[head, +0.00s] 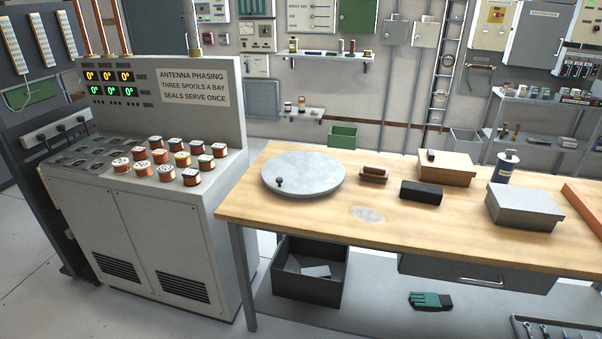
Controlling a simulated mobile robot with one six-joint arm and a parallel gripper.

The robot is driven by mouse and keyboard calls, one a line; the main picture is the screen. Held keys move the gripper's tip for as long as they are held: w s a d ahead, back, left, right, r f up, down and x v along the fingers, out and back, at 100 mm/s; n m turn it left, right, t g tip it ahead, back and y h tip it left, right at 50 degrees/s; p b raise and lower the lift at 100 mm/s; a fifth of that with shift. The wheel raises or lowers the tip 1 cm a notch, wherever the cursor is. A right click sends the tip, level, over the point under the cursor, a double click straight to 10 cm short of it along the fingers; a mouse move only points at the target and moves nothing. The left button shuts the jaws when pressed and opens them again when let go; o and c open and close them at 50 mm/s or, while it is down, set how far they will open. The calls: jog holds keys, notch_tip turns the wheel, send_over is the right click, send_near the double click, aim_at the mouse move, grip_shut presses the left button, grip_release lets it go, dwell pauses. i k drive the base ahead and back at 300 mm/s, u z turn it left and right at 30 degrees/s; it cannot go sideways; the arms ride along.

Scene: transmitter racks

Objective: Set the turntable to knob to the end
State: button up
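The turntable (305,171) is a flat grey round disc on the left part of the wooden workbench (330,221). Its small dark knob (279,181) stands upright near the disc's front-left rim. Nothing rests on the disc apart from the knob. My gripper is not visible in the head view.
The phasing console (160,110) with several copper spools adjoins the bench's left. The bench's front middle is mostly clear.

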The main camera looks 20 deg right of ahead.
aim_at(298, 174)
jog(key=u, duration=1.05)
jog(key=i, duration=0.35)
jog(key=z, duration=0.2)
